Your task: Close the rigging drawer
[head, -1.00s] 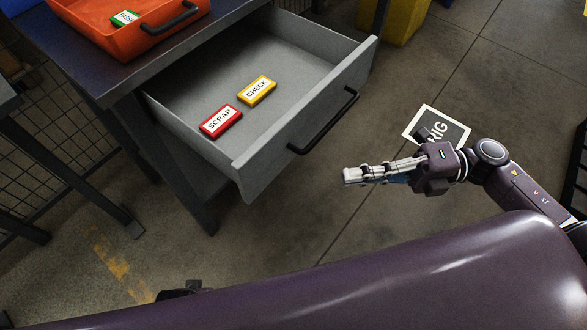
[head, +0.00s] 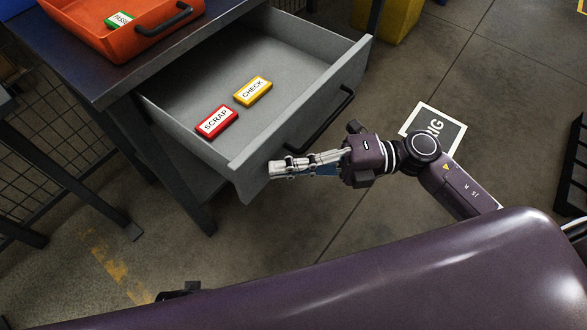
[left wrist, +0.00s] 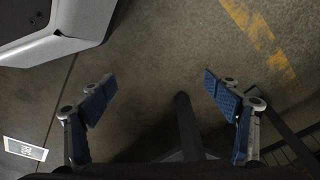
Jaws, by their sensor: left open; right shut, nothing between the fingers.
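The grey rigging drawer (head: 238,180) stands pulled out from the dark workbench (head: 110,75). Its black bar handle (head: 318,128) is on the front panel. Inside lie a red SCRAP block (head: 217,121) and a yellow CHECK block (head: 253,91). My right gripper (head: 272,168) is shut and empty. Its fingertips overlap the lower left part of the drawer front in the head view; whether they touch it I cannot tell. My left gripper (left wrist: 160,95) is open and empty over the floor in the left wrist view. In the head view its fingers are hidden.
An orange tray (head: 125,42) with a black handle and a green block (head: 119,20) sits on the bench top. A yellow bin (head: 390,20) stands behind the drawer. A RIG floor sign (head: 452,133) lies at right. The floor before the drawer is clear.

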